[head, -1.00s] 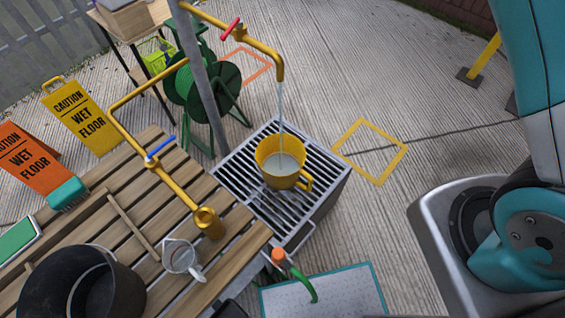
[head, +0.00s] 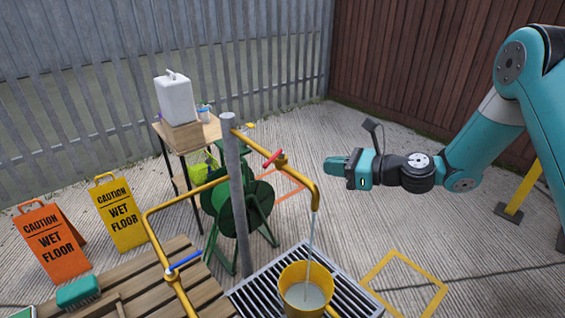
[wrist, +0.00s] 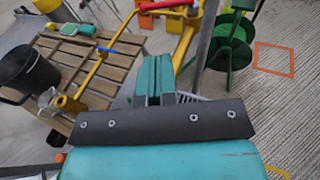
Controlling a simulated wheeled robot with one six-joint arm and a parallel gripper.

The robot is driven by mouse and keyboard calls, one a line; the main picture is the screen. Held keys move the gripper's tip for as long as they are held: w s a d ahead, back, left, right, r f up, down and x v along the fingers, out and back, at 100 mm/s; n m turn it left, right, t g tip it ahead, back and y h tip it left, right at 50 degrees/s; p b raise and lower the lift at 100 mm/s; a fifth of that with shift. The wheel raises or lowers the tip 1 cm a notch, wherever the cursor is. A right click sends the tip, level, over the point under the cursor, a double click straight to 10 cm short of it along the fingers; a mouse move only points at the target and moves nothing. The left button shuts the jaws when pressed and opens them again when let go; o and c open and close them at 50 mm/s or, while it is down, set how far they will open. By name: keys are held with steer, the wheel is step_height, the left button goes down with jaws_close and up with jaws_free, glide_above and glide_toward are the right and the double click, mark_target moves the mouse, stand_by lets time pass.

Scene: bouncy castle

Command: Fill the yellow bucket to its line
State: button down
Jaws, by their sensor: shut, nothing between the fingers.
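The yellow bucket (head: 293,278) stands on the grate under the spout of a yellow pipe (head: 314,195), cut off by the bottom edge of the head view. A thin stream of water (head: 310,245) runs from the spout into it, and pale water (head: 305,296) stands inside below the rim. I cannot make out its line. A red tap lever (head: 272,157) sits on the pipe above. My gripper (head: 328,166) is shut and empty, raised in the air to the right of the spout and red lever, touching nothing. Its closed fingers show in the wrist view (wrist: 153,78).
A grey post (head: 236,180) and green hose reel (head: 260,205) stand behind the metal grate (head: 250,297). A blue-levered tap (head: 184,262) rises over the wooden slatted table (head: 130,275). Wet floor signs (head: 120,212) stand left.

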mark_target(274, 159)
steer(key=shift+m, duration=0.3)
steer(key=p+x, duration=0.5)
steer(key=x, duration=0.8)
steer(key=shift+w+r+p, duration=0.15)
steer(key=shift+p, duration=0.2)
steer(key=shift+w+a, duration=0.2)
steer(key=shift+a, duration=0.1)
steer(key=shift+d+t, duration=0.1)
steer(key=shift+t, duration=0.2)
